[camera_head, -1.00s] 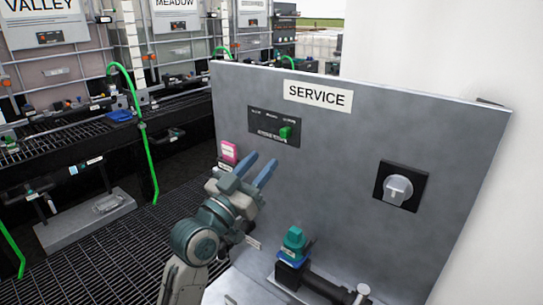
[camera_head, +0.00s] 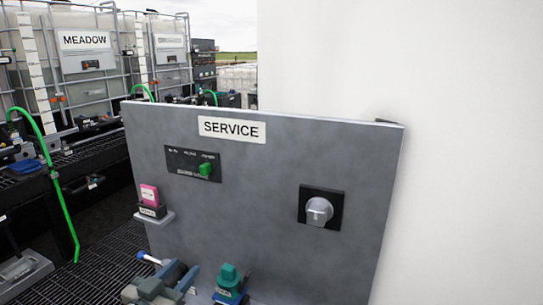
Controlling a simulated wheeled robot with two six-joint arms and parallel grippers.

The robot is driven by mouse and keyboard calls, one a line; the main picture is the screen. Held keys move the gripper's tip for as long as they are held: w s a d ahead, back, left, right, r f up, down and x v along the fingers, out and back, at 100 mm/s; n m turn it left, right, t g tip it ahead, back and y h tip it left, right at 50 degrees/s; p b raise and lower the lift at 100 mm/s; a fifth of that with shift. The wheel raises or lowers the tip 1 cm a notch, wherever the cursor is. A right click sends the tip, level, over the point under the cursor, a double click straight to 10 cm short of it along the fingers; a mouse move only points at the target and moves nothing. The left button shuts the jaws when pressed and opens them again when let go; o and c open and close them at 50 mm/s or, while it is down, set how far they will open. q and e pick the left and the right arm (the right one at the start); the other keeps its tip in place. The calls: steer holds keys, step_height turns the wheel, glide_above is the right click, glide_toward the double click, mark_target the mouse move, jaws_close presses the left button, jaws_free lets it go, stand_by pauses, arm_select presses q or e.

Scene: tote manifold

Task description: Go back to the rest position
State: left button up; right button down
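My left gripper (camera_head: 162,278) shows at the bottom edge, low in front of the grey service panel (camera_head: 255,255). Much of it is cut off by the frame, and I cannot tell how far its fingers are apart. I see nothing clearly held. My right gripper is not in view.
A teal-handled valve (camera_head: 229,279) stands right of my gripper. Caged totes (camera_head: 90,48) and a green hose (camera_head: 62,200) are at left.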

arm_select(q)
steer(key=s+a+f+n+g+y, duration=0.1)
steer(key=s+f+g+y, duration=0.15)
steer(key=s+f, duration=0.4)
steer(key=s+a+f+g+y, duration=0.1)
steer(key=s+f+g, duration=0.3)
steer(key=f, duration=0.6)
steer(key=s+a+f+n+g+y, duration=0.1)
steer(key=s+a+f+g, duration=0.1)
steer(key=s+f+g, duration=0.35)
steer(key=s+a+f+g+y, duration=0.25)
steer(key=s+f, duration=0.35)
steer(key=s, duration=0.5)
steer(key=s+d+f+x, duration=0.1)
steer(key=s+x, duration=0.2)
steer(key=x, duration=1)
steer(key=s+d+f+x, duration=0.1)
steer(key=s+x, duration=0.2)
steer(key=x, duration=1)
steer(key=s+a+f+n+g+h, duration=0.1)
steer(key=s+a+f, duration=0.1)
steer(key=s+f, duration=1.5)
step_height(320, 180, down, 3)
steer(key=shift+s+f, duration=0.2)
